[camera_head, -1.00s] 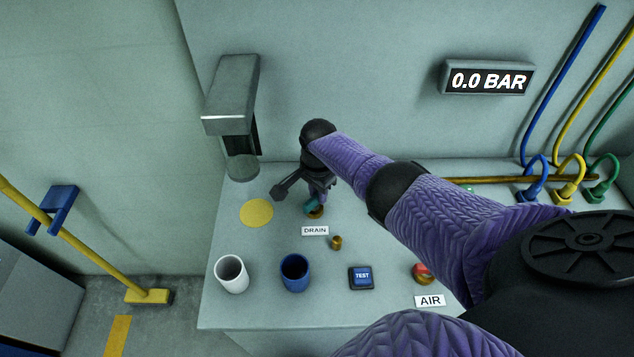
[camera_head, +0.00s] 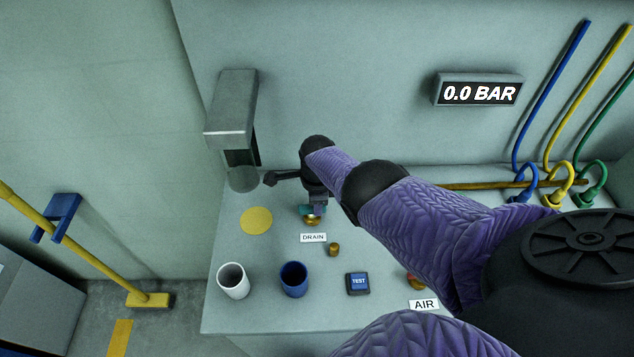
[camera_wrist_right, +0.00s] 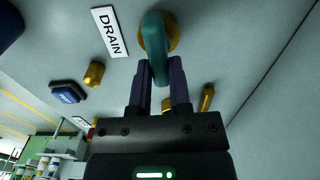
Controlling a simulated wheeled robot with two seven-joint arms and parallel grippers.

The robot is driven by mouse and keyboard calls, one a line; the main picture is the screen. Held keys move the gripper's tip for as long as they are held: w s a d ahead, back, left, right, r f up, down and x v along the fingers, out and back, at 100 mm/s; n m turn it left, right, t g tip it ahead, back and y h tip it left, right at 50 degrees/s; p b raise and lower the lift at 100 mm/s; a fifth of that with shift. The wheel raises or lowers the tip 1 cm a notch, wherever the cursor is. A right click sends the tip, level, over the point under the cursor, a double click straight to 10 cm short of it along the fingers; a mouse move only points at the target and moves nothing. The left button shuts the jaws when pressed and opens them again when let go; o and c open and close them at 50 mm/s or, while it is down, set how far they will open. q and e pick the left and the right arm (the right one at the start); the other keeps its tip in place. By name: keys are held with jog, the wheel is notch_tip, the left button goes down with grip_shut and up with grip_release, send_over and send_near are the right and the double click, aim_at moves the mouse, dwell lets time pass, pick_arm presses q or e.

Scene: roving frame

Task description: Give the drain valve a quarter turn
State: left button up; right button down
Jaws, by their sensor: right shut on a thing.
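The drain valve has a teal lever handle on a round brass base (camera_head: 312,221), behind the DRAIN label (camera_head: 313,238) on the bench. In the right wrist view the teal handle (camera_wrist_right: 155,40) runs down between the two fingers of my right gripper (camera_wrist_right: 160,85). My right gripper also shows in the head view (camera_head: 316,207), pointing down at the valve and shut on the handle. My arm hides part of the valve from above. My left gripper is not in view.
A display (camera_head: 479,91) reads 0.0 BAR. A white cup (camera_head: 233,281), a blue cup (camera_head: 293,279) and a TEST button (camera_head: 358,284) stand along the bench front. A yellow disc (camera_head: 256,221) lies left of the valve. A grey dispenser (camera_head: 233,110) hangs behind it.

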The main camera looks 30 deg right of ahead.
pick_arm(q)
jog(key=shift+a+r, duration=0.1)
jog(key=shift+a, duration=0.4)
pick_arm(e)
jog(key=shift+m, duration=0.3)
jog(key=c, duration=0.6)
grip_release()
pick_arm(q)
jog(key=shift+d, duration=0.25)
pick_arm(e)
jog(key=shift+o, duration=0.2)
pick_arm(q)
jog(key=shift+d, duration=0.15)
pick_arm(e)
jog(key=shift+r+p, duration=0.3)
pick_arm(q)
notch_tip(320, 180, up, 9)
jog(key=p, duration=0.8)
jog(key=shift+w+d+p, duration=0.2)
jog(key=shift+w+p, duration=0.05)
jog(key=shift+p, duration=0.05)
pick_arm(e)
notch_tip(320, 180, up, 9)
jog(key=shift+r, duration=0.2)
